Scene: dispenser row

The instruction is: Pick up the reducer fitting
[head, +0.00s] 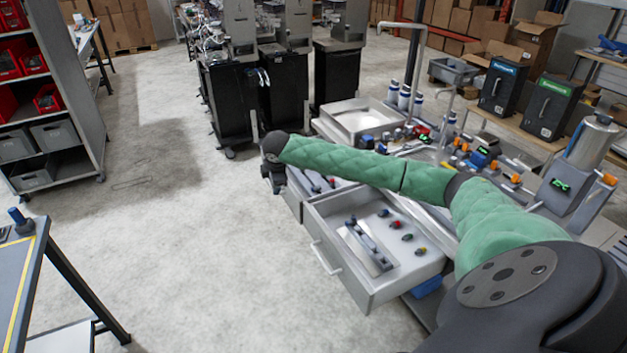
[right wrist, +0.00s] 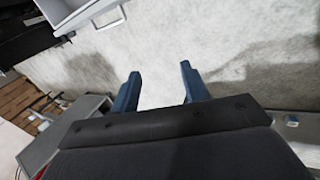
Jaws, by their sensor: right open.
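I cannot tell for certain which item is the reducer fitting. Several small coloured fittings (head: 407,238) lie in a row in the open drawer (head: 345,284), to the right of a long metal piece with dark blocks (head: 366,243). My right arm reaches leftward above the drawers, with its gripper (head: 275,180) at the far end beyond the near drawer, small and dark in the head view. In the right wrist view the right gripper (right wrist: 158,88) has its two blue fingers apart, with only pale floor between them. My left gripper is not in view.
A second drawer (head: 318,183) behind holds more small parts. The steel counter (head: 358,116) above carries bottles, fittings and a tap. Shelves with bins (head: 45,137) stand at left, a table (head: 22,270) at lower left, black cabinets (head: 283,85) behind. The floor between is clear.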

